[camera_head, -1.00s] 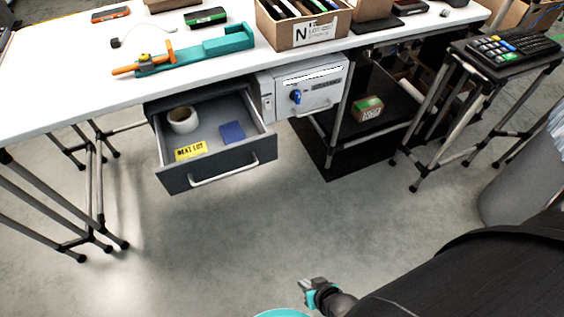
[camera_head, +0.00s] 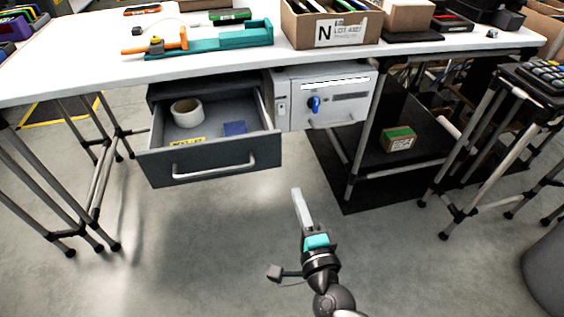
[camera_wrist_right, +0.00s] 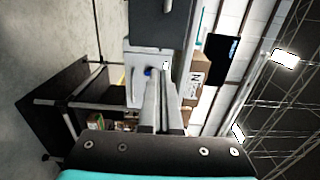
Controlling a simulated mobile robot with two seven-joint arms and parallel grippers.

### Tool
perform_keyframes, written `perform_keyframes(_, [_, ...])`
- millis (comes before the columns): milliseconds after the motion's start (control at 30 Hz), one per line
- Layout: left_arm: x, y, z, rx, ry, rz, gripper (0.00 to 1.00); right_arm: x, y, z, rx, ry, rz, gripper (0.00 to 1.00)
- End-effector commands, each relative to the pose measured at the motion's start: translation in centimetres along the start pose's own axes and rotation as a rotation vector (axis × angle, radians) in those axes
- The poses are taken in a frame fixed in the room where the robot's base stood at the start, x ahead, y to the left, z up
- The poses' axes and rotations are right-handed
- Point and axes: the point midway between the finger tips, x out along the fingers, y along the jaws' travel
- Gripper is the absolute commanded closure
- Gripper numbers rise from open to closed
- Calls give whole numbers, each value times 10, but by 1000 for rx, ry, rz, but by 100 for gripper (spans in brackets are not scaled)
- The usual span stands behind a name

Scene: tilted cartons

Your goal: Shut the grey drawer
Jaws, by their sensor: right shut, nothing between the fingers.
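The grey drawer (camera_head: 215,164) under the white workbench stands pulled open, with a light bar handle (camera_head: 213,172) across its front. A tape roll (camera_head: 187,112), a blue pad (camera_head: 235,128) and a partly hidden yellow label (camera_head: 188,141) lie inside. My right gripper (camera_head: 297,191) is shut and empty. In the head view it appears below and to the right of the drawer front, apart from it. In the right wrist view its fingers (camera_wrist_right: 157,82) are together, and the dark grey drawer front (camera_wrist_right: 155,25) shows at the top. My left gripper is out of view.
A light cabinet (camera_head: 330,95) with a blue knob hangs right of the drawer. A dark lower shelf (camera_head: 425,150) holds a small carton (camera_head: 398,139). The workbench (camera_head: 90,78) carries a teal fixture (camera_head: 230,38) and cartons. The floor before the drawer is clear.

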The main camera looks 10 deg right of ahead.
Motion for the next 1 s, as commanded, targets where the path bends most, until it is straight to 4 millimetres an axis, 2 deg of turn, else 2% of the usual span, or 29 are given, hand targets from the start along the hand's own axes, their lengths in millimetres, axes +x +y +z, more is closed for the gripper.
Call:
perform_keyframes(600, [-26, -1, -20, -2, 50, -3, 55, 104, 1, 1, -3, -1, 0, 100])
perform_keyframes(800, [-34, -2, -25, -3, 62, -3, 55, 123, 1, 1, -3, -1, 1, 100])
perform_keyframes(1000, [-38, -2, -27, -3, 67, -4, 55, 129, 1, 1, -4, -2, 2, 100])
